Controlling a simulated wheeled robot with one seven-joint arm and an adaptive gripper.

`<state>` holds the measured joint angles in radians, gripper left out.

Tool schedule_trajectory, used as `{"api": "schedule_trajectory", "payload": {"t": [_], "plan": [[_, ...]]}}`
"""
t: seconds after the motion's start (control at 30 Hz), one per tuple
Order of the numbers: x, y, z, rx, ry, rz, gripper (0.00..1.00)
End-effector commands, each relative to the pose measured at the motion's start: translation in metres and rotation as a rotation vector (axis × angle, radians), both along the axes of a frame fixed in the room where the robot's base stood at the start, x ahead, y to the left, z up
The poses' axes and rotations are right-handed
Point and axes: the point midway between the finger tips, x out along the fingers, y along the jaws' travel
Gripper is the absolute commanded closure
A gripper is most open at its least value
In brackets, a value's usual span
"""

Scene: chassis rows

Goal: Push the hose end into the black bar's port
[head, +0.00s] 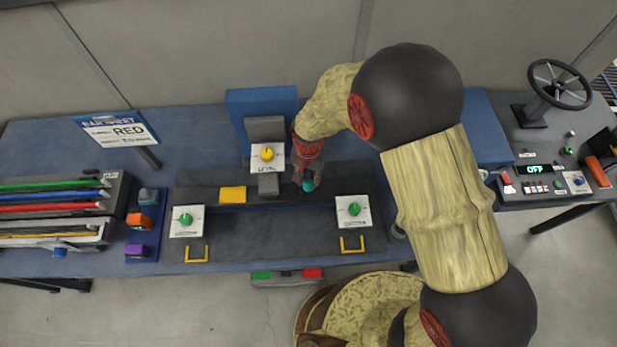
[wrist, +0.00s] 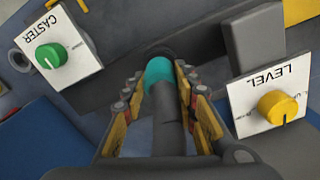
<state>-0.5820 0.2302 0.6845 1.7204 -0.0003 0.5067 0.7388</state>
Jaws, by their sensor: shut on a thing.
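My gripper (head: 307,180) is shut on the teal hose end (head: 308,186), over the back part of the dark chassis. In the wrist view the teal hose end (wrist: 159,73) sits between both fingers of my gripper (wrist: 156,80), with dark hose (wrist: 171,120) running back toward the camera. A long dark bar (wrist: 105,90) crosses behind the fingertips. A black rounded shape (wrist: 160,53) shows just beyond the teal tip. I cannot tell whether it is the port, or whether the tip touches or enters it.
The LEVEL panel (head: 267,155) with a yellow knob stands left of my gripper. The CASTER panel (wrist: 58,50) with a green knob is near the fingers. A yellow block (head: 232,195) lies left.

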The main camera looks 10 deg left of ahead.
Motion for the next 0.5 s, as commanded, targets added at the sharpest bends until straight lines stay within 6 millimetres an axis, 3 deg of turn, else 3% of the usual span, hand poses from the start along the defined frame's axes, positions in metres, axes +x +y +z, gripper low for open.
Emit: {"api": "schedule_trajectory", "payload": {"t": [0.03,0.07,0.4,0.5], "plan": [[0.0002,0.0002,-0.0017,0.000,0.000,0.000,1.00],[0.0002,0.0002,-0.0009,0.000,0.000,0.000,0.70],[0.0001,0.0001,-0.0006,0.000,0.000,0.000,0.50],[0.0000,0.0000,-0.0006,0.000,0.000,0.000,0.50]]}}
